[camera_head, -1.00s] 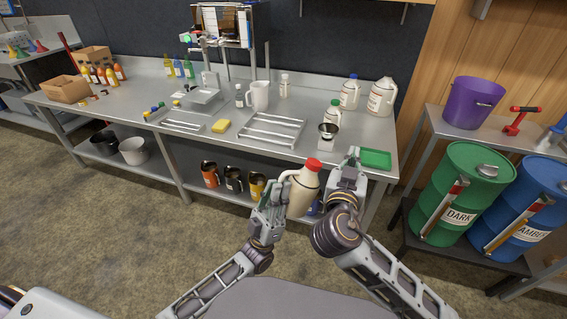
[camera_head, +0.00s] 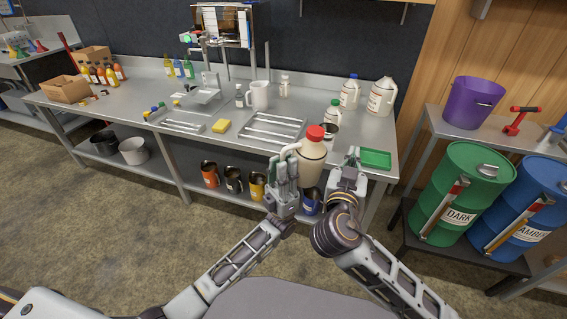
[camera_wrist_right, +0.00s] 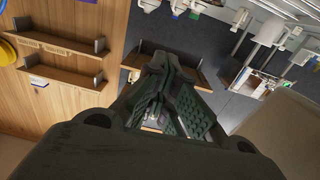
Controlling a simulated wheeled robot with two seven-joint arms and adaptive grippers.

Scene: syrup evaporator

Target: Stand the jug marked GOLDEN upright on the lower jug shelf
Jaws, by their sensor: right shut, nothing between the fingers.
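A cream jug with a red cap (camera_head: 311,163) is held in the air in front of the workbench, nearly upright. Its marking is not readable, so I cannot tell whether it says GOLDEN. My left gripper (camera_head: 284,176) is shut on its handle side, at the jug's left. My right gripper (camera_head: 347,168) is shut and empty just right of the jug, and it also shows in the right wrist view (camera_wrist_right: 155,95). The right wrist view shows wooden ledges (camera_wrist_right: 60,45) on the wood wall and another on the dark wall (camera_wrist_right: 180,68). I cannot tell which is the lower jug shelf.
The steel workbench (camera_head: 215,142) holds a wire rack (camera_head: 272,131), a white pitcher (camera_head: 259,95), a green tray (camera_head: 375,158) and white jugs (camera_head: 381,97) at its back right. Several cans (camera_head: 234,180) stand on its undershelf. Green (camera_head: 462,190) and blue drums (camera_head: 535,205) stand right.

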